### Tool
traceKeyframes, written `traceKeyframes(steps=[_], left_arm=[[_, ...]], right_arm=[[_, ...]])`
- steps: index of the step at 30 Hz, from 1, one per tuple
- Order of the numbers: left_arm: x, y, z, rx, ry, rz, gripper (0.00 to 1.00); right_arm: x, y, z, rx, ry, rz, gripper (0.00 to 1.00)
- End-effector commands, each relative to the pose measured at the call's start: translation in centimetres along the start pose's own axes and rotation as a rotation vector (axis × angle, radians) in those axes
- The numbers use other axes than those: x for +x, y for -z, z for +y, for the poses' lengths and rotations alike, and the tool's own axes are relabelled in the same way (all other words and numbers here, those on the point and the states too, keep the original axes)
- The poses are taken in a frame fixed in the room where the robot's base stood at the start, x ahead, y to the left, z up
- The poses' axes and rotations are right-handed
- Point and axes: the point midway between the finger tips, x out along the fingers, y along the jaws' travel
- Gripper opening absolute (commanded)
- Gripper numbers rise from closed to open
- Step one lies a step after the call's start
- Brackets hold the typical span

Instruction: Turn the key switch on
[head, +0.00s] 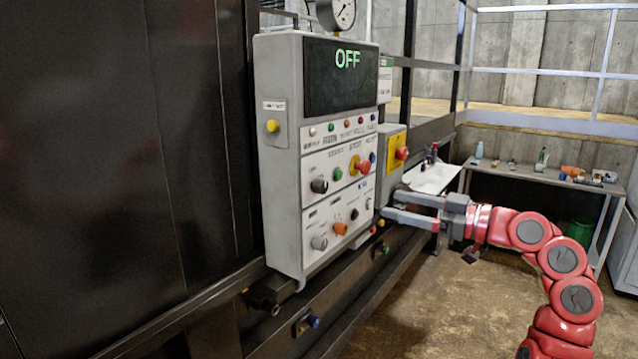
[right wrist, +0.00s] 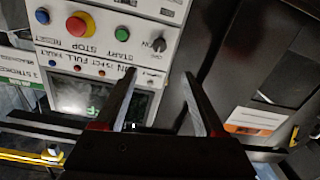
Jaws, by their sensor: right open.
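The grey control panel (head: 293,140) has a dark screen (head: 341,78) that reads OFF in green. A dark rotary switch (head: 319,185), apparently the key switch, sits on the panel's left side beside the green START button (head: 338,174). In the right wrist view the panel appears upside down, and this switch (right wrist: 158,45) shows beside ON/OFF lettering; I cannot read its position. My right gripper (head: 388,204) is open and empty at the panel's right side. In the wrist view its fingers (right wrist: 160,73) point toward the panel, apart from the switch. My left gripper is out of view.
A red stop button on yellow (head: 361,166) and a blue reset button (head: 372,157) share the switch's row. Another knob (head: 319,243) and an orange button (head: 340,228) are lower. A yellow box (head: 397,152) stands right of the panel. A side table (head: 540,172) is behind.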

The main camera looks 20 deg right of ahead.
Motion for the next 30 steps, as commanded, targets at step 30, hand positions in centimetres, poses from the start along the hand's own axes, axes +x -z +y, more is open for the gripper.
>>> traceKeyframes(steps=[30], left_arm=[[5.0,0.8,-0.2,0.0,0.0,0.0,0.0]], right_arm=[[17.0,0.1,0.2,0.003,-0.006,0.005,0.72]])
